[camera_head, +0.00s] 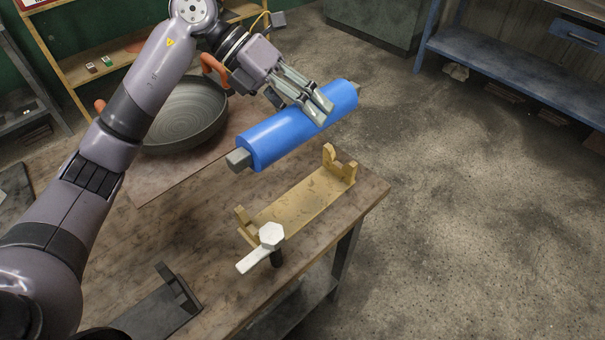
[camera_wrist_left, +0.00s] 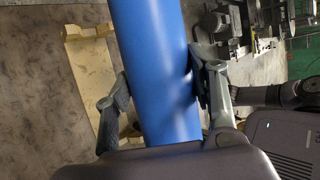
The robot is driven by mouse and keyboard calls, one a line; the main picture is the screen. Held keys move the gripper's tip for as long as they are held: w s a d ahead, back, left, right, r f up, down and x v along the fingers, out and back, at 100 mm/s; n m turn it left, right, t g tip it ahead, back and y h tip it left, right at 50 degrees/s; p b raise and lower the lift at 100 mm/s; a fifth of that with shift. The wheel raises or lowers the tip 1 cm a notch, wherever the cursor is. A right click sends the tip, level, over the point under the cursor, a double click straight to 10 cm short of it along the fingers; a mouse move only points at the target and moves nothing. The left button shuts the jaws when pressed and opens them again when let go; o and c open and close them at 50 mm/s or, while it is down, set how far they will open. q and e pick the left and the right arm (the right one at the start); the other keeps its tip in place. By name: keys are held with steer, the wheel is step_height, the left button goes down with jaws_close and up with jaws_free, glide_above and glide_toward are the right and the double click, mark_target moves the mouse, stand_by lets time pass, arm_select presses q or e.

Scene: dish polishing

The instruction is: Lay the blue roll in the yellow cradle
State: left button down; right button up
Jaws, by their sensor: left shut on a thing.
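The blue roll (camera_head: 290,130) has grey square shaft ends and is held in the air above the table. My left gripper (camera_head: 322,110) is shut on the roll near its right half, with the fingers on either side of it. In the left wrist view the roll (camera_wrist_left: 155,70) runs between the two fingers (camera_wrist_left: 160,95). The yellow cradle (camera_head: 300,203) lies on the table below and in front of the roll, with a notched upright at each end. It also shows in the left wrist view (camera_wrist_left: 90,75), partly hidden by the roll. My right gripper is not seen.
A grey pan (camera_head: 182,115) with orange handles stands on a board behind the roll. A white hexagonal knob with a lever (camera_head: 270,237) stands by the cradle's near end. A dark bracket (camera_head: 160,310) lies at the table's front. The table's right edge is close to the cradle.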

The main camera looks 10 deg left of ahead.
arm_select(q)
steer(key=f, duration=0.4)
steer(key=f+p, duration=0.1)
steer(key=f, duration=0.4)
steer(key=f+p, duration=0.1)
steer(key=f, duration=0.4)
steer(key=shift+s, duration=0.35)
step_height(320, 180, down, 4)
steer(key=shift+p, duration=0.45)
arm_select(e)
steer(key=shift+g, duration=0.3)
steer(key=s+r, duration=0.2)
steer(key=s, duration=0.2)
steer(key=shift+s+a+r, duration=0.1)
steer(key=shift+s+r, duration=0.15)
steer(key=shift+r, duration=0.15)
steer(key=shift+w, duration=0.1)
